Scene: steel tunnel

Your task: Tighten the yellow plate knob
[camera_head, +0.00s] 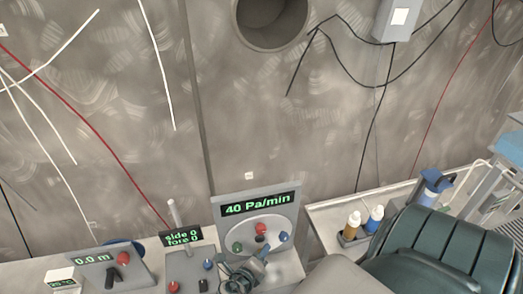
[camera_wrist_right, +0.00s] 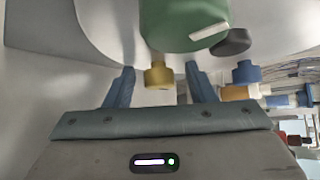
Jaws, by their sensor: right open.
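In the right wrist view, the small yellow plate knob (camera_wrist_right: 158,75) hangs between the two fingers of my right gripper (camera_wrist_right: 160,84). The fingers are open, with a visible gap on each side of the knob. A large green knob (camera_wrist_right: 180,25) is just above it. In the head view, my right gripper (camera_head: 258,264) is in front of the lower part of the round plate (camera_head: 268,222), under the 40 Pa/min display. I cannot make out the yellow knob there; the gripper seems to cover it. My left gripper is not in view.
The plate also bears a green knob (camera_head: 238,246), a red knob (camera_head: 261,229) and a blue knob (camera_head: 284,237). A panel reading side 0, fore 0 (camera_head: 181,237) stands to the left. Two bottles (camera_head: 363,226) and a dark green padded object (camera_head: 440,255) are to the right.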

